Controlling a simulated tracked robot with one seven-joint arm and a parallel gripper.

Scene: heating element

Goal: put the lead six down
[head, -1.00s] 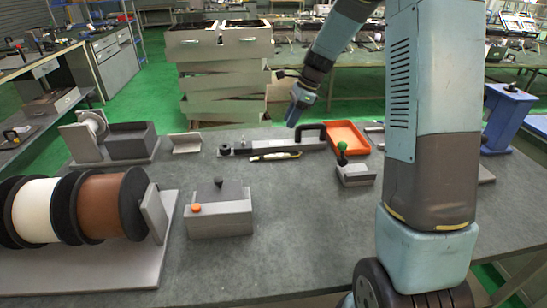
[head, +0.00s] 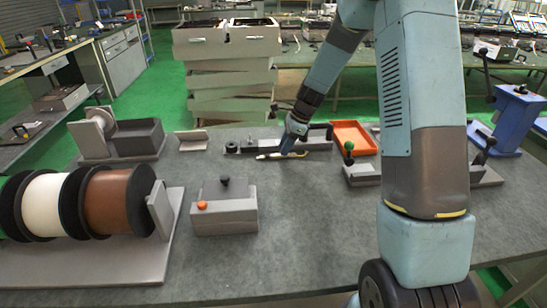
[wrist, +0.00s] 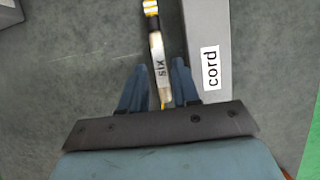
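The lead six (head: 268,156) lies flat on the grey workbench in the head view, in front of a long grey block with a dark handle. In the wrist view the lead (wrist: 157,52) has a pale body marked "six", a yellow and white banded end and a thin yellow tip. My gripper (head: 287,151) is low over the bench at the lead's right part. In the wrist view the fingers of my gripper (wrist: 159,72) stand either side of the lead, with narrow gaps visible, so it looks open around it.
The long block labelled "cord" (wrist: 207,50) lies close beside the right finger. A grey box with an orange button (head: 224,212) is in front. Cable spools (head: 80,203) fill the left; the bench's middle is clear.

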